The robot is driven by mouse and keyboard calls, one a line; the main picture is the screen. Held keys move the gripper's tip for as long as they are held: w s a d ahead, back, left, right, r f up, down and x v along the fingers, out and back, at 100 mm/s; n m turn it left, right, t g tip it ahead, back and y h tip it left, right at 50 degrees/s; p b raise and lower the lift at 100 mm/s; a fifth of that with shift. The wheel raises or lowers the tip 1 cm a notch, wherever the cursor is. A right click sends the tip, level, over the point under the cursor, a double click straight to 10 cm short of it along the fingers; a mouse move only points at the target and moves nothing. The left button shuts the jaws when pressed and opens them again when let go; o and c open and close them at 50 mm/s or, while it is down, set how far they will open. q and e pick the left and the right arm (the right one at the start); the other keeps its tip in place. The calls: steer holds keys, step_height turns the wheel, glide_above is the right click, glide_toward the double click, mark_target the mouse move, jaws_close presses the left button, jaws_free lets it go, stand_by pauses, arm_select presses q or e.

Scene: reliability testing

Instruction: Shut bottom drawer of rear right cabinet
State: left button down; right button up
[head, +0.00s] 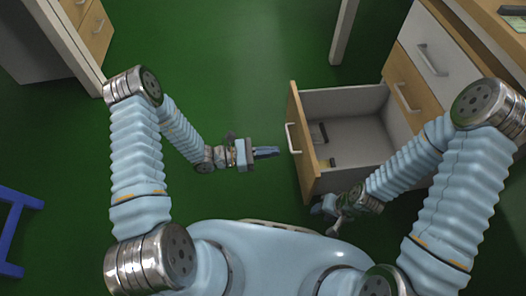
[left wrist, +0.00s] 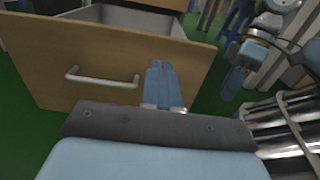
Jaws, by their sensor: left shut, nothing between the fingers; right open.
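The bottom drawer (head: 302,155) of the cabinet (head: 428,60) on the right is pulled far out. It has a wooden front, a pale handle (head: 290,138) and a grey inside with small dark items in it. My left gripper (head: 266,153) is shut and empty, just left of the drawer front and pointing at it. In the left wrist view its fingers (left wrist: 162,88) show before the drawer front (left wrist: 110,65), right of the handle (left wrist: 102,80); contact cannot be told. My right gripper (head: 322,208) is open near the drawer's front lower corner.
The cabinet's upper drawers look shut. A desk top (head: 500,30) lies above it, with a pale leg (head: 343,32) behind. Another wooden-drawer cabinet (head: 90,25) stands at upper left, and a blue frame (head: 15,225) at lower left. The green floor between is clear.

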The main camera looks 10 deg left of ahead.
mark_target(307, 148)
arm_select(q)
steer(key=x, duration=0.9)
arm_select(e)
steer(key=shift+f, duration=0.25)
